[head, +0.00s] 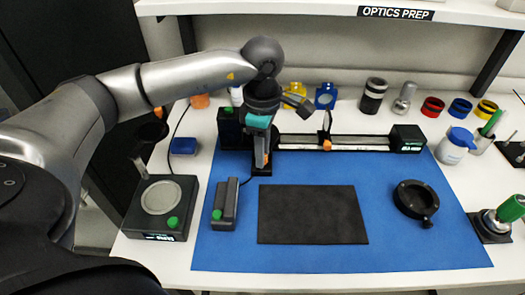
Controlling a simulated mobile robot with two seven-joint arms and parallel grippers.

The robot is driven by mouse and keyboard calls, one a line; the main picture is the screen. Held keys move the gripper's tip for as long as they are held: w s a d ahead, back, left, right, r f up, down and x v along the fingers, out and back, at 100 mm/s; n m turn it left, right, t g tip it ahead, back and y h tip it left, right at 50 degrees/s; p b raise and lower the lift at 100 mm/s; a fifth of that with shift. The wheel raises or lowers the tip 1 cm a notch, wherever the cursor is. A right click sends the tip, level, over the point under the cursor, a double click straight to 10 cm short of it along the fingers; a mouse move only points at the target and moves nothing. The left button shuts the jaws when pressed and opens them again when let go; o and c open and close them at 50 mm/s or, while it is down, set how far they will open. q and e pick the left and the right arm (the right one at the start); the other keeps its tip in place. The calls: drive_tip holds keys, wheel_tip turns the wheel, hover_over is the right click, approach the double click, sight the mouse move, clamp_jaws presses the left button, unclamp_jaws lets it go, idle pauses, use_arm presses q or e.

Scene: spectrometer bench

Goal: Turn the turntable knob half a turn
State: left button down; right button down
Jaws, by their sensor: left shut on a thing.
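My left gripper (262,152) points down at the left end of the optical rail, beside a black box. My right gripper is not in view.
The rail (360,143) carries an upright plate (327,122). A black pad (312,214), a black ring (414,186) and a grey device (225,204) lie on the blue mat (400,255). A disc-topped instrument (160,198) stands left. Bottles and jars line the back.

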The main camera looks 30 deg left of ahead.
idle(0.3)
use_arm(q)
drive_tip(key=c, duration=0.6)
unclamp_jaws()
drive_tip(key=shift+r, duration=0.1)
wheel_tip(320, 180, up, 15)
drive_tip(key=shift+r+p, duration=0.1)
drive_tip(key=shift+p, duration=0.95)
